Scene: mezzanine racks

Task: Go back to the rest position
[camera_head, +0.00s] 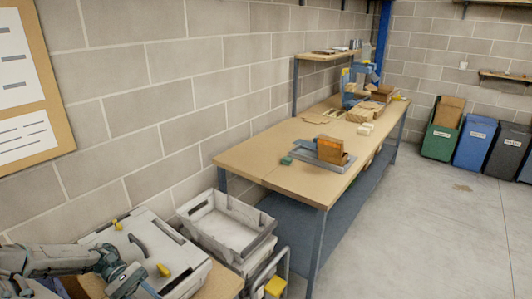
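The task names no object. Part of my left arm comes in at the lower left of the head view, in front of a light grey case. Its visible part runs off the bottom edge, and I see no gripper fingers on it. My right arm and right gripper are outside the view.
The grey case (203,268) with yellow latches stands close at the lower left. Grey crates (196,216) stand beside it. A long wooden workbench (250,158) runs along the block wall, with a cardboard box (331,150) on it.

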